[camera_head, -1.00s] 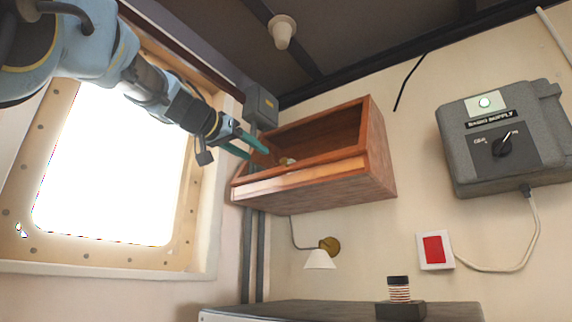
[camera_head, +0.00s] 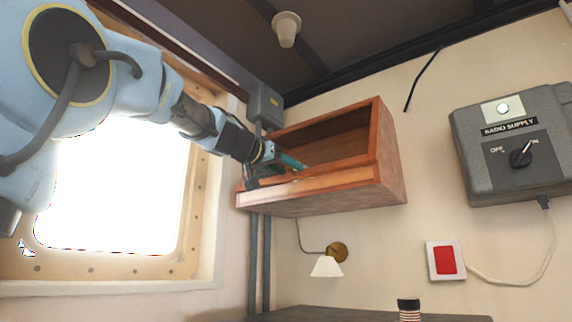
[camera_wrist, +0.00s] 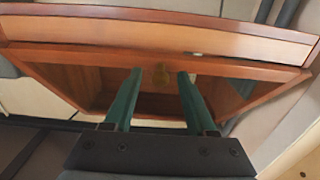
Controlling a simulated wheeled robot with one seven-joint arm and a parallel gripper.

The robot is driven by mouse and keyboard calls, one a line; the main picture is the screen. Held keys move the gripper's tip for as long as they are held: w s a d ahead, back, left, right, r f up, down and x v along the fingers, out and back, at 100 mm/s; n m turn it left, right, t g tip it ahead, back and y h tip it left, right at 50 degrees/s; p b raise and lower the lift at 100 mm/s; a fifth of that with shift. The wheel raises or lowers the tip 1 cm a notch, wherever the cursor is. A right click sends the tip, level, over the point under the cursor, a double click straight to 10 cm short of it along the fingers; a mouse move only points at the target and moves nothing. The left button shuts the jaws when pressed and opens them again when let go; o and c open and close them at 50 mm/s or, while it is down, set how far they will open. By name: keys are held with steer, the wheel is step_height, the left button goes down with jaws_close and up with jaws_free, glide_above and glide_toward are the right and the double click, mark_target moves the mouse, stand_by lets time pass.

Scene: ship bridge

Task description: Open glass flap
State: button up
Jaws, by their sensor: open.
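The glass flap is the front of the wooden wall cabinet (camera_head: 330,190); its wooden frame (camera_head: 376,130) shows, but the clear pane is hard to make out. It appears closed, though I cannot be sure. In the head view my gripper hides the knob.
A bright window (camera_head: 115,190) lies left of the cabinet. A grey box (camera_head: 265,105) and pipes (camera_head: 260,260) are by the cabinet's left side. A wall lamp (camera_head: 327,266) hangs below. A radio supply box (camera_head: 515,145) and red switch (camera_head: 445,260) are to the right.

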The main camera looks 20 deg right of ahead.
steer(key=shift+c, duration=0.2)
jaws_close()
stand_by(1.2)
